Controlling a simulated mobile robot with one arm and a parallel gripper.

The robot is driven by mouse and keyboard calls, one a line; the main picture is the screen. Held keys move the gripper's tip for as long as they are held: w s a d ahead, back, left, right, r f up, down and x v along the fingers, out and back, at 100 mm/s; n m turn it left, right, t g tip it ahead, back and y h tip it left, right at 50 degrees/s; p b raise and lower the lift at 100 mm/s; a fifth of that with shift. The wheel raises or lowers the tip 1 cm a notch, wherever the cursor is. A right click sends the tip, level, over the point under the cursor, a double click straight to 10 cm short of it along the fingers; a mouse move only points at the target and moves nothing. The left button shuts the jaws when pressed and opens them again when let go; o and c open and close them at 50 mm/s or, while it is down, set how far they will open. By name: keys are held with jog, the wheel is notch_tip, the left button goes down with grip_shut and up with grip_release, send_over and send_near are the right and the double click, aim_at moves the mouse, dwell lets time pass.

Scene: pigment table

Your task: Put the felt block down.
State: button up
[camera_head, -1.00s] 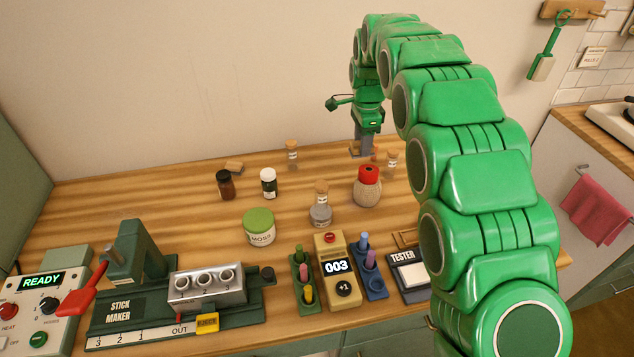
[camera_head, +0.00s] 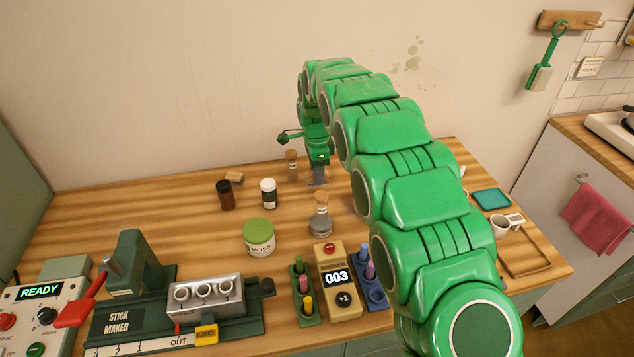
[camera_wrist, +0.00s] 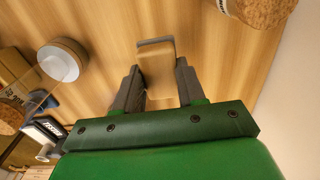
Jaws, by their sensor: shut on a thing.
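The felt block (camera_wrist: 157,68), a tan block with a grey layer along its far end, is between my gripper's fingers in the wrist view. My gripper (camera_wrist: 159,88) is shut on it. In the head view my gripper (camera_head: 317,178) points down over the back middle of the wooden table (camera_head: 150,205), right of a small corked bottle. The block is too small there to make out clearly. I cannot tell how far it is above the table.
A corked bottle (camera_head: 291,164) stands close by. A white-capped jar (camera_head: 268,193), a brown bottle (camera_head: 226,194) and a small tan block (camera_head: 234,177) are to the left. A grey corked bottle (camera_head: 320,218) and a green-lidded jar (camera_head: 259,238) are in front. My arm covers the table to the right.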

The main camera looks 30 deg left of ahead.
jog(key=shift+d+f, duration=0.1)
jog(key=shift+f, duration=1.9)
jog(key=o, duration=1)
jog(key=shift+o, duration=0.2)
jog(key=shift+r, duration=0.1)
notch_tip(320, 180, up, 12)
jog(key=shift+f, duration=0.25)
jog(key=shift+r, duration=0.25)
